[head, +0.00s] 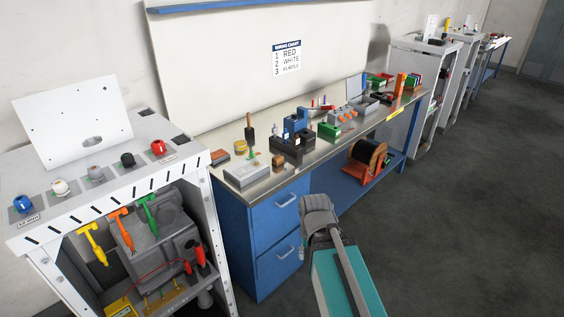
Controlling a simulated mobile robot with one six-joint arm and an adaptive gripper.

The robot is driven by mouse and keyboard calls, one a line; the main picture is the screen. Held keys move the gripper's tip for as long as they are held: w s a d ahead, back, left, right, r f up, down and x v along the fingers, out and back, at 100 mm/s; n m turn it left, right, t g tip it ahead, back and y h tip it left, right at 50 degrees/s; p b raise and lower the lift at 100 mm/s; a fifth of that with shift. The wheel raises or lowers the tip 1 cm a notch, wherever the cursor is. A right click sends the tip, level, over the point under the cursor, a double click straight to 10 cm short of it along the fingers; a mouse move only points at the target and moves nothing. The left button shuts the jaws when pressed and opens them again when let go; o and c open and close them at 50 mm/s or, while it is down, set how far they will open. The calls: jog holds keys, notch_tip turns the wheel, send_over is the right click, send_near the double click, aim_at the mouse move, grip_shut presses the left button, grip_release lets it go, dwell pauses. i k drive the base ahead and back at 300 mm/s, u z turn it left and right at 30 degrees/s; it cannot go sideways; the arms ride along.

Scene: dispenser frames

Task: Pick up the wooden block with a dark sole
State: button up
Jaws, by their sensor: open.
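A small brown block with a darker lower part (219,155) lies at the near left end of the steel-topped workbench. It looks like the wooden block with a dark sole, but it is small in the picture. Another small brown block (278,161) stands further right on the same bench, beside a grey box; its underside cannot be made out. My arm, grey and teal, rises in front of the bench, to the right of its drawers. My gripper's fingers do not show.
The workbench (258,187) carries a grey box (246,173), a yellow tin (240,147), a black organiser (292,149) and several other items. A white dispenser frame (180,160) with coloured knobs stands left. Dark floor (455,220) is clear on the right.

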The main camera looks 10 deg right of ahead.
aim_at(277, 160)
jog(key=u, duration=0.1)
jog(key=i, duration=0.95)
jog(key=z, duration=0.05)
